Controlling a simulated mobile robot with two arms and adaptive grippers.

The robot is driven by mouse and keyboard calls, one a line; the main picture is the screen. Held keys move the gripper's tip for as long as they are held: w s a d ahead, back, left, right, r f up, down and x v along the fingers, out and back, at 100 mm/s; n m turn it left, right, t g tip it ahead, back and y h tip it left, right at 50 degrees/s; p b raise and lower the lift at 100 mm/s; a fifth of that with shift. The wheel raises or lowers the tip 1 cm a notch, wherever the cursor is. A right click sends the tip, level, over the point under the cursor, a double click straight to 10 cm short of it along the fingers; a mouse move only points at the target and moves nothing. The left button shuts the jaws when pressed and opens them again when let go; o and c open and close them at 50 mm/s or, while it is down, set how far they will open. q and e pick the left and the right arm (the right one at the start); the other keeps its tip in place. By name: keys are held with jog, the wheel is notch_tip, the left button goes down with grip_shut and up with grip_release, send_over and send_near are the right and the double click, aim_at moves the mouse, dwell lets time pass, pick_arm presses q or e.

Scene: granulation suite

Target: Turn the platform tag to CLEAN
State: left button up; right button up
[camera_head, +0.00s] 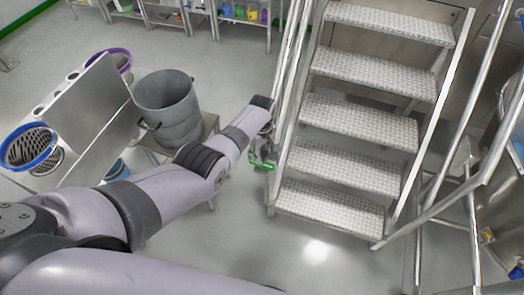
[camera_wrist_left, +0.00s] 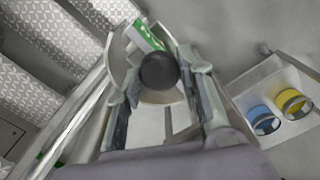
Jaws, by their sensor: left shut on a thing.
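The platform tag shows as a small green piece (camera_head: 262,163) beside the left rail of the metal steps (camera_head: 358,122). In the left wrist view it is a pale round plate with a green and white strip (camera_wrist_left: 148,37) and a dark round knob (camera_wrist_left: 159,70) in front. My left gripper (camera_head: 266,146) is at the tag, mostly hidden behind my wrist. In the left wrist view its fingers (camera_wrist_left: 160,82) stand on both sides of the knob and are shut on it. The wording on the tag cannot be read. My right gripper is not in view.
A grey bin (camera_head: 168,108) stands on a low stand left of my arm. A rack with a blue-rimmed basket (camera_head: 30,147) is farther left. Shelves (camera_head: 240,16) stand at the back. The steps' handrail (camera_head: 292,80) runs close to my gripper. Open floor lies in front.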

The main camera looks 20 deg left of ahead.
pick_arm(q)
jog(key=shift+w+r+n, duration=0.1)
jog(key=shift+n, duration=0.2)
jog(key=o, duration=1.2)
jog(key=shift+c, duration=0.2)
notch_tip(320, 180, up, 12)
dwell(0.5)
